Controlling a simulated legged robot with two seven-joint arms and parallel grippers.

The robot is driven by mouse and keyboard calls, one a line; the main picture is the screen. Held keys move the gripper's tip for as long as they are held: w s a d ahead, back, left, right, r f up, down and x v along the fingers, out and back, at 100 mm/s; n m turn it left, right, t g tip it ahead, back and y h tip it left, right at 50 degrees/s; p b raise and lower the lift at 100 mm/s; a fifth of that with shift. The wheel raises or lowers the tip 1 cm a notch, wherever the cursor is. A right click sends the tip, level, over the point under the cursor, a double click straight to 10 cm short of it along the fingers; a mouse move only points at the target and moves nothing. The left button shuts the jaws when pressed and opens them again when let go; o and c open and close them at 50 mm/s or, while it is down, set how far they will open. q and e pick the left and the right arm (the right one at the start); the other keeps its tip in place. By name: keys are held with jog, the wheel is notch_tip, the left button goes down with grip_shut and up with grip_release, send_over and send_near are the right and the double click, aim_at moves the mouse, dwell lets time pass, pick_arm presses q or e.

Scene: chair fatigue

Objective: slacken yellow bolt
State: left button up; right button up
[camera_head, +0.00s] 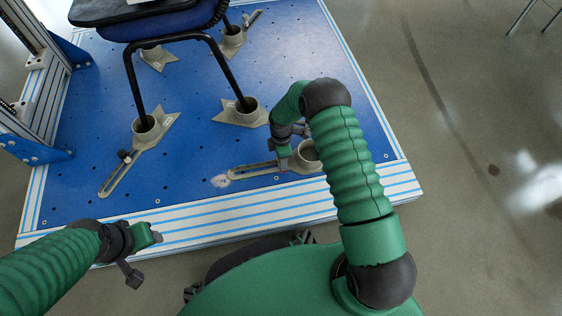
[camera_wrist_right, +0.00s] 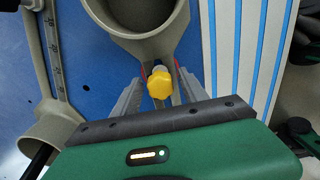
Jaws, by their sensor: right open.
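The yellow bolt (camera_wrist_right: 159,84) shows its faceted head in the right wrist view, just below a grey ring-shaped cup (camera_wrist_right: 143,14) on a slotted bracket. My right gripper (camera_wrist_right: 160,75) is open, with one finger on each side of the bolt head; I cannot tell whether they touch it. In the head view my right gripper (camera_head: 284,160) is low over the slotted bracket (camera_head: 250,172) near the platform's front edge, and the bolt is hidden there.
A blue drilled platform (camera_head: 195,130) with a striped rim carries several other cup brackets (camera_head: 146,128). A chair (camera_head: 165,22) stands with black legs in some cups. A metal frame (camera_head: 45,85) rises at the left. The floor at right is mostly open.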

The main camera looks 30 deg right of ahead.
jog(key=shift+r+m+p, duration=0.15)
jog(key=shift+m+p, duration=0.35)
jog(key=shift+m, duration=1.4)
